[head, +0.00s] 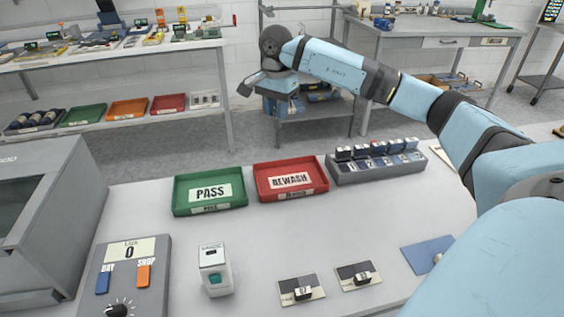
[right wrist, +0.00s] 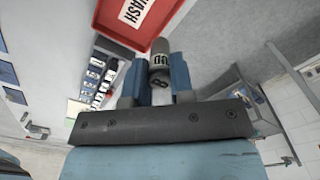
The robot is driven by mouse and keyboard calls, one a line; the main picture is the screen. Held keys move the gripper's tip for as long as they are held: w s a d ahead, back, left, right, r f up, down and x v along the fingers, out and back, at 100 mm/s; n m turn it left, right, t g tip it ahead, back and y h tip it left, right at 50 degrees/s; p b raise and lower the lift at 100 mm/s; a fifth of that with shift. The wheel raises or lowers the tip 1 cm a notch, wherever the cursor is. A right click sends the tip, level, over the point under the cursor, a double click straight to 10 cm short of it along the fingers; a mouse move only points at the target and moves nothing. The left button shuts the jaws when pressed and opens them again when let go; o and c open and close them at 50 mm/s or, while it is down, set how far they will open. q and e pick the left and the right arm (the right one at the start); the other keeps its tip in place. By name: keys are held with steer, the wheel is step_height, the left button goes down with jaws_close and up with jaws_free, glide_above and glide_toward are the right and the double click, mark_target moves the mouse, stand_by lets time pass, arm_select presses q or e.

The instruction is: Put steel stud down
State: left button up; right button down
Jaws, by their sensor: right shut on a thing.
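My right gripper (right wrist: 156,78) is shut on a grey metal cylinder, the steel stud (right wrist: 159,66), which carries dark markings and sits between the two blue fingers in the right wrist view. In the head view my right arm reaches in from the right and its hand shows past the far edge of the table; the stud cannot be made out there. A green PASS tray (head: 210,208) and a red REWASH tray (head: 291,195) stand at the table's back. The red tray also shows at the top of the right wrist view (right wrist: 112,35). My left gripper is not in view.
A grey rack (head: 376,175) with several small blocks stands right of the red tray. A box with a dial (head: 130,270), a small white device (head: 215,270), two small plates and a blue mat (head: 424,256) lie in front. The table's middle is clear.

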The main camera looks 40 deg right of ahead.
mark_target(277, 128)
step_height(277, 128, down, 16)
steer(key=shift+f+b, duration=0.25)
steer(key=shift+b, duration=0.5)
steer(key=shift+f, duration=0.1)
steer(key=c, duration=1)
jaws_free()
steer(key=shift+f, duration=0.1)
step_height(277, 128, up, 12)
steer(key=shift+r+p, duration=0.2)
steer(key=shift+p, duration=0.45)
